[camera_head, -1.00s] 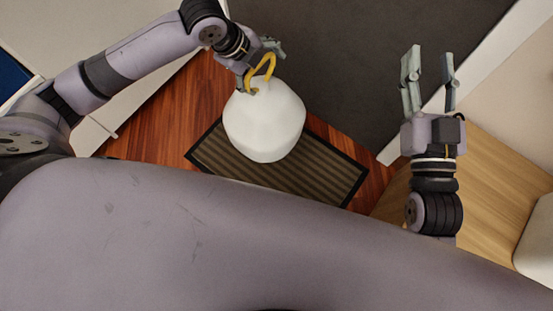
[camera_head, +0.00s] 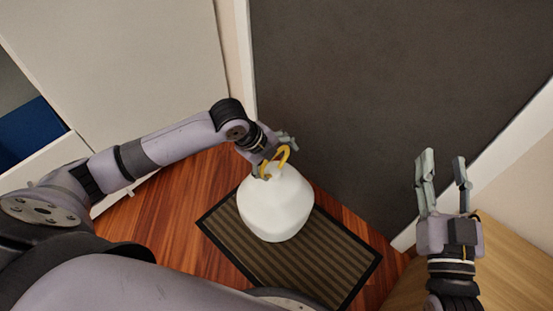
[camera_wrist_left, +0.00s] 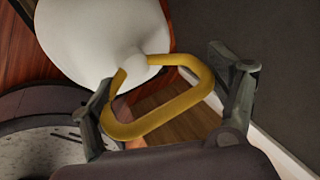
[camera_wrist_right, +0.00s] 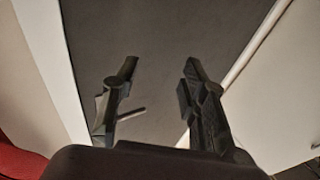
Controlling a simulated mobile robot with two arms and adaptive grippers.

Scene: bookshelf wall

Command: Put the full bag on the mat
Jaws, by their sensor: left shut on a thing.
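The full white bag (camera_head: 275,205) has a yellow handle loop (camera_head: 283,158) on top. In the head view it appears over the far part of the dark striped mat (camera_head: 318,255); I cannot tell whether it touches the mat. My left gripper (camera_head: 276,155) is at the handle and shut on it. In the left wrist view the handle (camera_wrist_left: 190,100) lies between the fingers and the white bag (camera_wrist_left: 95,35) is beyond it. The bag hides part of the mat. My right gripper (camera_head: 443,180) is open and empty, off to the right.
The mat lies on a reddish wood floor (camera_head: 205,185). A dark grey panel (camera_head: 390,80) stands behind it. A light wood surface (camera_head: 510,265) is at the right, under my right arm. A pale cabinet (camera_head: 130,60) with a blue item (camera_head: 30,130) is at the left.

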